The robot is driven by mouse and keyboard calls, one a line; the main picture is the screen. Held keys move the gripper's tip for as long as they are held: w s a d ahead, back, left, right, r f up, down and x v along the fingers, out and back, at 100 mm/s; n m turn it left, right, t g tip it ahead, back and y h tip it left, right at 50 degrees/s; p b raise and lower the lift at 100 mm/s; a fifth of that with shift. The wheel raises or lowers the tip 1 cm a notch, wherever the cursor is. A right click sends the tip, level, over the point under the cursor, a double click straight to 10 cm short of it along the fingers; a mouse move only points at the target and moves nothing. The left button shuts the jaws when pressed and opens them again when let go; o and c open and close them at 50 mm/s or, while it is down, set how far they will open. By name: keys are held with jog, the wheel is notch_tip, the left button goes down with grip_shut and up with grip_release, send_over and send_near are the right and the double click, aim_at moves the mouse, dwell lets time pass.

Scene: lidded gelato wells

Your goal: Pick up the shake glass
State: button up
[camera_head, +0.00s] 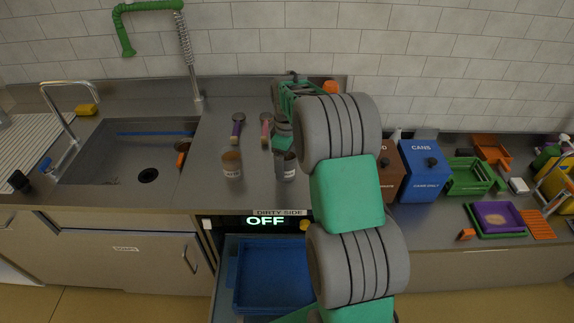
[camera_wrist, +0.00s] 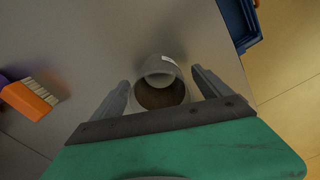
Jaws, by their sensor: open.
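A clear shake glass with a pale label stands on the steel counter in the head view (camera_head: 285,166), and it also shows in the wrist view (camera_wrist: 161,70). My gripper (camera_wrist: 161,79) is open, with one finger on each side of this glass and visible gaps to it. The near part of the glass is hidden behind my gripper's dark bar, and its inside looks brown. In the head view my gripper (camera_head: 284,143) is just above and behind the glass, partly hidden by my arm. A second labelled glass (camera_head: 232,164), brownish inside, stands to the left.
A sink (camera_head: 100,165) is at left. A blue rack (camera_head: 270,272) sits low in front. A blue cans bin (camera_head: 425,170) and a green crate (camera_head: 468,178) stand at right.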

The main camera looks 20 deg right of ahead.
jog(key=c, duration=1.6)
